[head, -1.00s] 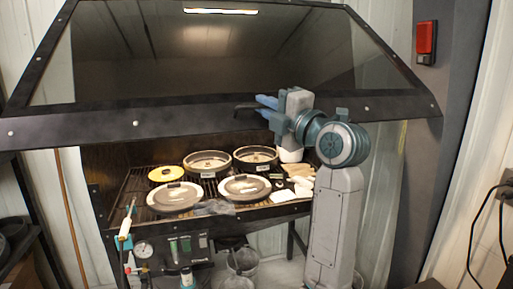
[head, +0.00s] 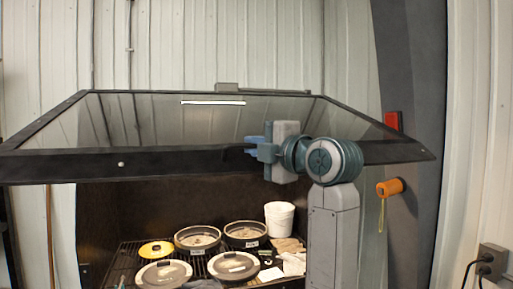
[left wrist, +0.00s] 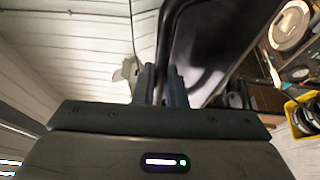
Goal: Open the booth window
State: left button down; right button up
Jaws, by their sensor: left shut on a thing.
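The booth window (head: 180,168) is a glass pane in a black frame. In the head view it stands raised and tilted, its front bar above the dark booth opening. My left gripper (head: 252,146) is at the front bar, right of its middle, shut on the dark window handle, which the fingers mostly hide. In the left wrist view my left gripper (left wrist: 160,80) has its fingers close together at a black bar, with the dark window pane (left wrist: 205,45) beside it. My right gripper is not in view.
Inside the booth are several round pans (head: 198,238), a yellow lid (head: 156,249) and a white bucket (head: 280,219) on a grate. An orange device (head: 390,187) hangs on the dark post (head: 412,90) at right. A ribbed wall (head: 230,40) stands behind.

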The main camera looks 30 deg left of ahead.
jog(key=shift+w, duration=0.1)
pick_arm(q)
jog(key=c, duration=1.5)
grip_release()
jog(key=shift+f, duration=0.1)
jog(key=shift+w, duration=0.1)
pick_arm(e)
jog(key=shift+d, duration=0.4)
